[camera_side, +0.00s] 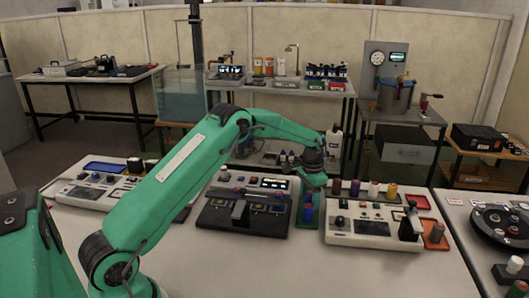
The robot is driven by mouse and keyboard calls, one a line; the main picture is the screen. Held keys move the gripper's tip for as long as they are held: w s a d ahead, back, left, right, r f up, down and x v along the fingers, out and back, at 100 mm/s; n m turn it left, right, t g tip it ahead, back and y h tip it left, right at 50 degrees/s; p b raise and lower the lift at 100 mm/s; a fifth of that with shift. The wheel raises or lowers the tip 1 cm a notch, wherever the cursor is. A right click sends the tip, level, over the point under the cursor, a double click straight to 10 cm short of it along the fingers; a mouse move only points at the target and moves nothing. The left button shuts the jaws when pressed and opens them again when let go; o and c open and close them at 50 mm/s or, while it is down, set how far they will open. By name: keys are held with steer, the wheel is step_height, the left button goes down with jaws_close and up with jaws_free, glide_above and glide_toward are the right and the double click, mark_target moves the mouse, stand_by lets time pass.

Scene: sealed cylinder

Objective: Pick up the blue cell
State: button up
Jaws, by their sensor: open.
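A small upright blue cylinder (308,214), which looks like the blue cell, stands on a narrow green tray (306,226) between two consoles. A little red shows just above it. My gripper (310,188) points down right over the blue cell and is open. Its fingertips are small and dark here, so I cannot tell whether they are beside the cell or just above it.
A dark console (243,217) stands close on the left. A pale console (372,228) stands close on the right, with several coloured cylinders along its back edge, one of them yellow (391,192). A red-brown pad (435,242) lies farther right. The front of the table is clear.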

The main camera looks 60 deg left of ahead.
steer(key=shift+f, duration=0.5)
steer(key=shift+c, duration=0.5)
steer(key=c, duration=1)
